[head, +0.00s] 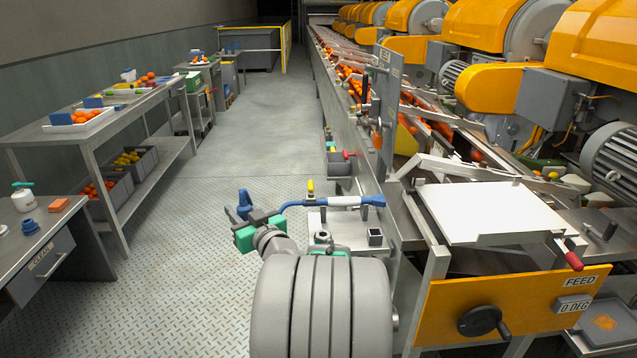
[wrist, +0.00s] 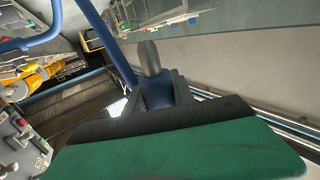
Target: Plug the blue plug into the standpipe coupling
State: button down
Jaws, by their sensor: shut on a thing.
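My gripper (head: 252,220) has green pads and is shut on the blue plug (head: 243,205), left of the machine and above the plate floor. In the wrist view the plug's blue body (wrist: 157,92) sits between the dark fingers, its grey rounded tip (wrist: 150,57) pointing away from the gripper. A blue pipe or hose (head: 295,204) with a grey-white sleeve and a yellow valve handle (head: 310,186) lies just right of my gripper, apart from the plug as far as I can tell. I cannot tell which part is the standpipe coupling.
A light metal shelf (head: 345,228) with a small dark square socket (head: 375,237) stands beside the pipe. The orange FEED panel (head: 520,305) and a white tray (head: 480,212) are at right. Benches (head: 120,115) line the left wall. The floor aisle (head: 220,150) between is clear.

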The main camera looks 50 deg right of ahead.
jog(key=s+d+m+g+h+p, duration=0.1)
jog(key=s+d+m+h, duration=0.1)
jog(key=d, duration=0.8)
jog(key=s+d+m+g+h+p, duration=0.1)
jog(key=s+d+h, duration=0.3)
jog(key=d, duration=0.7)
jog(key=shift+s+f+m+g, duration=0.35)
jog(key=shift+s+m+g, duration=0.35)
jog(key=shift+s, duration=0.5)
jog(key=shift+f+b, duration=0.15)
jog(key=shift+b, duration=0.4)
notch_tip(320, 180, down, 6)
jog(key=b, duration=0.6)
jog(key=shift+a+r, duration=0.1)
jog(key=shift+r, duration=0.1)
jog(key=shift+b, duration=1.25)
jog(key=shift+f+b, duration=2.05)
jog(key=shift+b, duration=0.35)
